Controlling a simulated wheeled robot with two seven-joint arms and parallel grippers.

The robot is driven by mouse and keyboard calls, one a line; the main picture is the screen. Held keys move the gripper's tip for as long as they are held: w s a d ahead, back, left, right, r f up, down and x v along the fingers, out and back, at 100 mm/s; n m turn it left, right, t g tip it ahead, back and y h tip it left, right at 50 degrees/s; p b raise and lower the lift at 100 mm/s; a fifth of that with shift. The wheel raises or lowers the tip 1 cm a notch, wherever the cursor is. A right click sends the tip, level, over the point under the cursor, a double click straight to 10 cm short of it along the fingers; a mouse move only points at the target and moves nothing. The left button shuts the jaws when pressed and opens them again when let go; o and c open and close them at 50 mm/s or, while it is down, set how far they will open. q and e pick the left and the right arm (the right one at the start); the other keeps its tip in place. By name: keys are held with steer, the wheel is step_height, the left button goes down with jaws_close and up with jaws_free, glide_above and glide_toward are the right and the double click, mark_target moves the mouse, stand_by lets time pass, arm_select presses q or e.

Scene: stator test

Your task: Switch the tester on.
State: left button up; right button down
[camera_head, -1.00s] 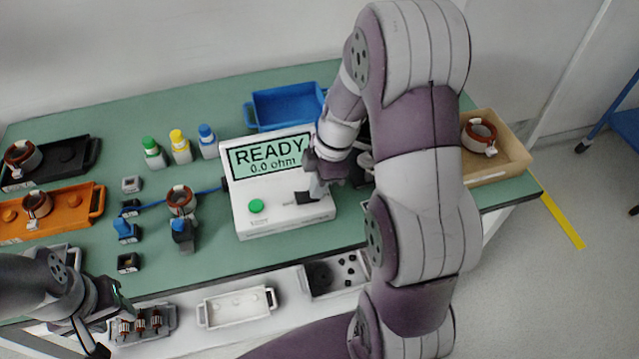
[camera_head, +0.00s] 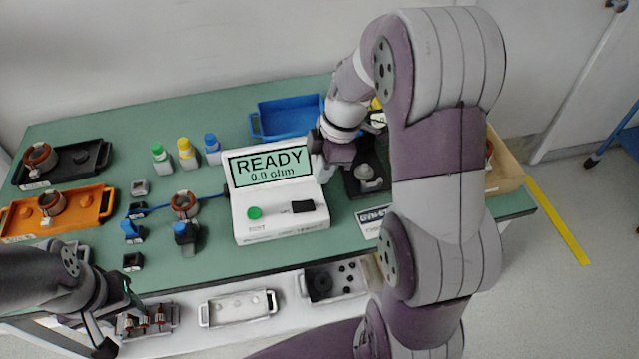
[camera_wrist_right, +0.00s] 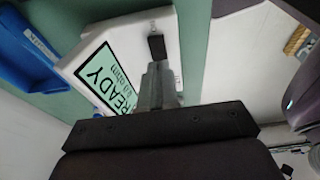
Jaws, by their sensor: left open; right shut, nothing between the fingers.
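The white tester (camera_head: 283,222) stands on the green bench; its screen (camera_head: 268,168) reads "READY 0.0 ohm". A green button (camera_head: 254,213) and a black switch (camera_head: 303,206) are on its front panel. In the right wrist view the tester (camera_wrist_right: 140,30) and the black switch (camera_wrist_right: 157,46) lie beyond the fingers. My left gripper (camera_head: 118,318) is open at the front left, near a grey tray.
A blue bin (camera_head: 287,118) stands behind the tester. Several bottles (camera_head: 187,154) and orange (camera_head: 85,212) and black (camera_head: 85,158) trays are to the left. A white tray (camera_head: 238,308) is on the front shelf.

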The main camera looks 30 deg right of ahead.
arm_select(q)
steer(key=shift+w+a+r+p, duration=0.25)
steer(key=shift+w+a+p, duration=0.15)
steer(key=shift+p, duration=0.1)
arm_select(e)
steer(key=v, duration=0.5)
steer(key=shift+w+d+r, duration=0.1)
steer(key=shift+w+d, duration=0.1)
steer(key=shift+d, duration=0.1)
